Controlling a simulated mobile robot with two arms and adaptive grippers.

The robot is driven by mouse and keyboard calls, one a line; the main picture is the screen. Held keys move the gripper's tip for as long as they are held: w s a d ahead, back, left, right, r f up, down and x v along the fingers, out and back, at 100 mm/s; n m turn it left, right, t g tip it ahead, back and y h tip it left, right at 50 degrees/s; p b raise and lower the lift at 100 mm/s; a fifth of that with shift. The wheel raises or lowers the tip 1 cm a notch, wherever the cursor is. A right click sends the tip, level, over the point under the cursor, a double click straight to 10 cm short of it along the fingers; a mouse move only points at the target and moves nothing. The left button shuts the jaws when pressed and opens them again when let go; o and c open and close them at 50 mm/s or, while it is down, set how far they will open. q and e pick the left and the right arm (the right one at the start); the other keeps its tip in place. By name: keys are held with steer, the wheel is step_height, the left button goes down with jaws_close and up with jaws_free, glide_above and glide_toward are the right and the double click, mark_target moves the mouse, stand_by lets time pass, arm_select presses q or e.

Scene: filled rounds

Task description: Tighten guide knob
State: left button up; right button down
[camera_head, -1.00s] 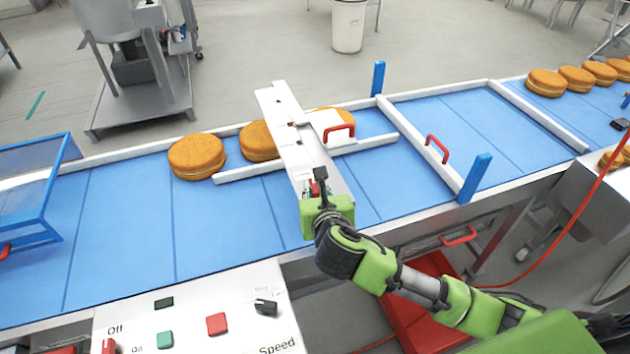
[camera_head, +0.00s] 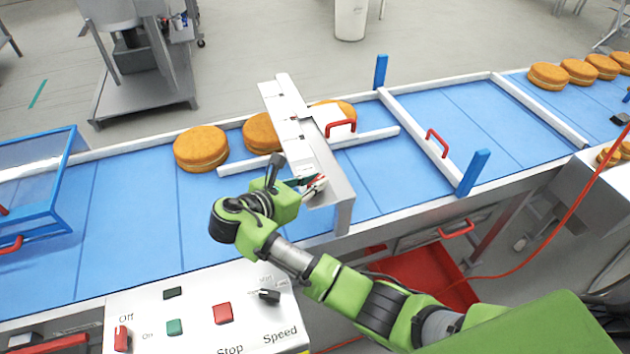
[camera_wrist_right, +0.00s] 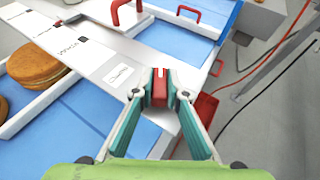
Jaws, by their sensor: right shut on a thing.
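The guide knob (camera_wrist_right: 159,88) is a small red block with a pale line on top, in the right wrist view. My right gripper (camera_wrist_right: 160,84) is shut on it, one teal finger on each side. In the head view my right gripper (camera_head: 316,185) reaches in from the left side of the white guide bridge (camera_head: 291,110), near its front end, and mostly hides the knob. The bridge spans the blue conveyor belt (camera_head: 140,220) and carries labels. A white guide rail (camera_head: 365,138) lies along the belt beneath it. My left gripper is not in view.
Round orange-brown cakes (camera_head: 201,148) sit on the belt behind and left of my gripper. A control panel (camera_head: 200,310) with buttons and a speed dial stands at the front. A blue-framed guard (camera_head: 62,215) is at left. A red bin (camera_head: 425,285) lies below the belt.

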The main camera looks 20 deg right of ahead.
steer(key=shift+m+g, duration=0.6)
steer(key=shift+g, duration=0.1)
steer(key=shift+h, duration=0.3)
steer(key=c, duration=2)
jaws_free()
step_height(320, 180, up, 10)
steer(key=shift+f, duration=0.1)
